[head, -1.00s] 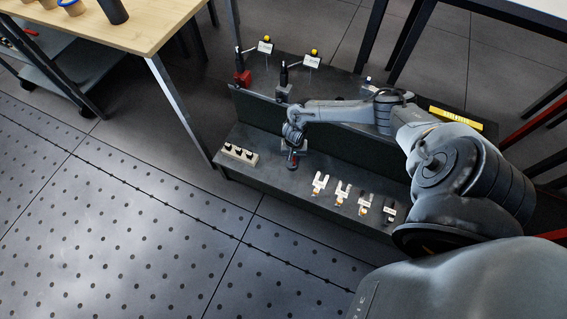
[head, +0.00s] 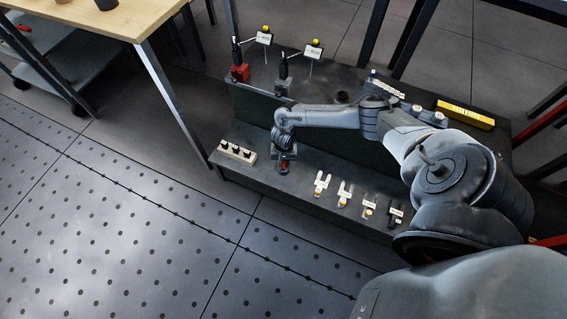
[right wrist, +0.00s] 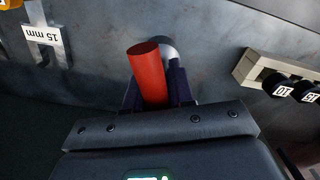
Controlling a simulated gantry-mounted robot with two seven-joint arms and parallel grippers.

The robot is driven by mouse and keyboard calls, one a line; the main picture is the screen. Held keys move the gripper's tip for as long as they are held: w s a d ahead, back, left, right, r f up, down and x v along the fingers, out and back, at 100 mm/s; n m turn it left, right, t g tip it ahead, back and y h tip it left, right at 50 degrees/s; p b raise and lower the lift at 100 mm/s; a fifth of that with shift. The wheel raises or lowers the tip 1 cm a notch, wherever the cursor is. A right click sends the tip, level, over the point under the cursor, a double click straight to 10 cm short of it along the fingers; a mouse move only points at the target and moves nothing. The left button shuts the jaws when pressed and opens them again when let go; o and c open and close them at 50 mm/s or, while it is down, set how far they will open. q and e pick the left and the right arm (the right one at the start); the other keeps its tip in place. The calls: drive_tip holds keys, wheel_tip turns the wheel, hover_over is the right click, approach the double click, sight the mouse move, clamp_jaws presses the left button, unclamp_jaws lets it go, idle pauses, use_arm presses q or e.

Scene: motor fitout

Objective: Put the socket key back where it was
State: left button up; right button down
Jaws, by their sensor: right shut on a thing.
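My right gripper (right wrist: 160,92) is shut on the socket key (right wrist: 147,72), whose red cylindrical handle shows between the dark fingers in the right wrist view. A pale rounded metal part shows just behind the handle. I cannot tell whether the key touches the shelf. My left gripper is not in view.
The pale socket rack (head: 237,153) with several black sockets is left of the gripper. A red block (head: 240,72) and a grey block (head: 282,87) hold upright dark tools on the upper shelf. A yellow box (head: 465,113) lies at right.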

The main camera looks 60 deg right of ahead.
drive_tip(key=shift+w, duration=0.1)
drive_tip(key=c, duration=1)
unclamp_jaws()
drive_tip(key=shift+o, duration=0.2)
